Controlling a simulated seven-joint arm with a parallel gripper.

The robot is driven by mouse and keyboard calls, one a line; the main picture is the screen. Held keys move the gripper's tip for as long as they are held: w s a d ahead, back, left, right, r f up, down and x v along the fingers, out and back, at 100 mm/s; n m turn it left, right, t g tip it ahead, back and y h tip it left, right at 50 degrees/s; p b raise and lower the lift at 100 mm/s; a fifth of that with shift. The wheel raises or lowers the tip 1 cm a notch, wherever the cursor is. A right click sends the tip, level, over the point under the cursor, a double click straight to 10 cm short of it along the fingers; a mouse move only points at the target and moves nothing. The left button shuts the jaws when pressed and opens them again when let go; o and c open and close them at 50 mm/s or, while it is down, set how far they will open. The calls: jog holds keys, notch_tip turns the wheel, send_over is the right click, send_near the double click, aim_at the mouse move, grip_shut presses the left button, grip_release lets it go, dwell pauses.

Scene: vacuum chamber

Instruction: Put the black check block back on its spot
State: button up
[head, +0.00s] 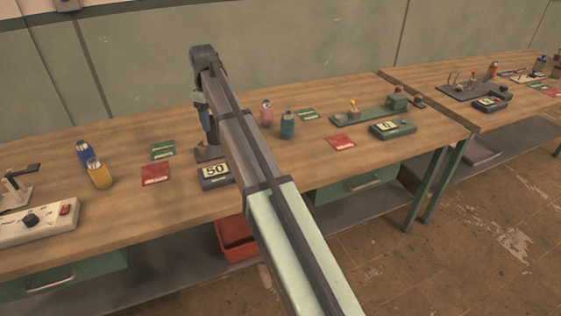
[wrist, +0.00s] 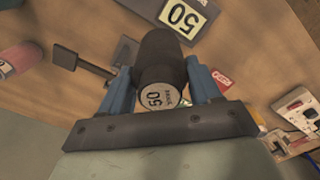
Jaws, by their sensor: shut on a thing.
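The black check block (wrist: 165,60) is a dark cylinder with a pale end face marked "50". My gripper (wrist: 160,82) is shut on it, with one blue finger on each side, in the wrist view. In the head view my gripper (head: 204,116) points down over a dark meter base (head: 208,153) on the near bench; I cannot make out the block there. The "50" sign (head: 215,170) stands at the front of that base, and it also shows in the wrist view (wrist: 182,17). The block's spot and any gap beneath the block cannot be told.
A yellow canister (head: 99,173) and a blue one (head: 85,152) stand left, a pink one (head: 266,112) and a teal one (head: 287,125) right. Red (head: 155,173) and green cards (head: 163,149) lie flat. A white control box (head: 38,222) is at far left.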

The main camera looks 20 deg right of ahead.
jog(key=s+d+f+m, duration=0.1)
jog(key=s+d+m, duration=0.2)
jog(key=s, duration=0.4)
jog(key=s+d+f+m, duration=0.1)
jog(key=s+d+m, duration=0.15)
jog(key=s, duration=0.35)
jog(key=w+d+n, duration=0.4)
jog(key=d+n, duration=0.3)
jog(key=d, duration=0.2)
jog(key=w+d+n, duration=0.4)
jog(key=d+n, duration=0.4)
jog(key=shift+s+f, duration=0.1)
jog(key=shift+f, duration=5)
jog(key=shift+f, duration=0.2)
jog(key=o, duration=1.4)
